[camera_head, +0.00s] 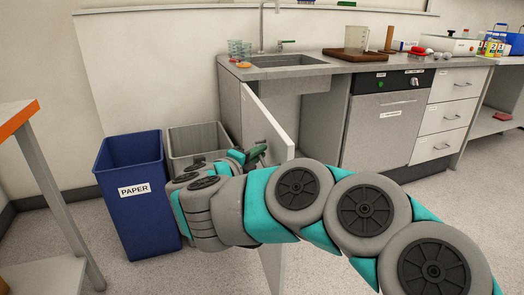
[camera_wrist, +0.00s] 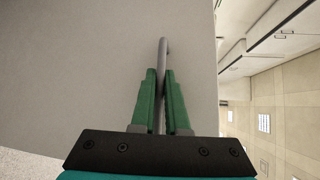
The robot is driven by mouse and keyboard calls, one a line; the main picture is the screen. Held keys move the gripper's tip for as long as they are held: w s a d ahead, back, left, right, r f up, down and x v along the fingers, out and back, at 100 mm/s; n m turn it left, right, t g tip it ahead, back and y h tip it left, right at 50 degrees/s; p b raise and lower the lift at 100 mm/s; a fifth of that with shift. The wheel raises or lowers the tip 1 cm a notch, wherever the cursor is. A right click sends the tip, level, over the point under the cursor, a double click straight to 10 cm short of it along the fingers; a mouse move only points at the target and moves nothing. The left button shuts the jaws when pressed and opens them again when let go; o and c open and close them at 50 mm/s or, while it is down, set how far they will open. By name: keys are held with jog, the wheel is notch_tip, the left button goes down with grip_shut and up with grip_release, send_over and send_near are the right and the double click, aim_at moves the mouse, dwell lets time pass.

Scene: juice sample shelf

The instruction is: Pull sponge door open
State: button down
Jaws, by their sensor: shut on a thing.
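The door (camera_head: 262,118) below the sink counter is a pale grey panel. It stands swung out from the cabinet (camera_head: 230,100), and the space under the sink shows open behind it. My gripper (camera_head: 254,155) is at the door's outer face, near its free edge. In the wrist view, the green fingers of my gripper (camera_wrist: 161,95) are shut around a grey bar handle (camera_wrist: 162,55) on the door (camera_wrist: 110,60). My arm covers the lower part of the door in the head view. No sponge can be made out clearly.
A blue bin marked PAPER (camera_head: 135,200) and a grey bin (camera_head: 200,138) stand left of the door, close to my gripper. An orange-edged table (camera_head: 18,118) is at far left. A dishwasher (camera_head: 385,125) and drawers (camera_head: 445,115) are to the right. Floor shows in front.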

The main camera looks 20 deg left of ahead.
dwell(0.4)
jog(key=c, duration=0.9)
grip_release()
jog(key=shift+a, duration=0.1)
jog(key=v, duration=0.7)
jog(key=shift+s+a+b, duration=0.1)
jog(key=shift+s+b, duration=0.25)
jog(key=shift+b, duration=0.05)
jog(key=shift+r, duration=0.15)
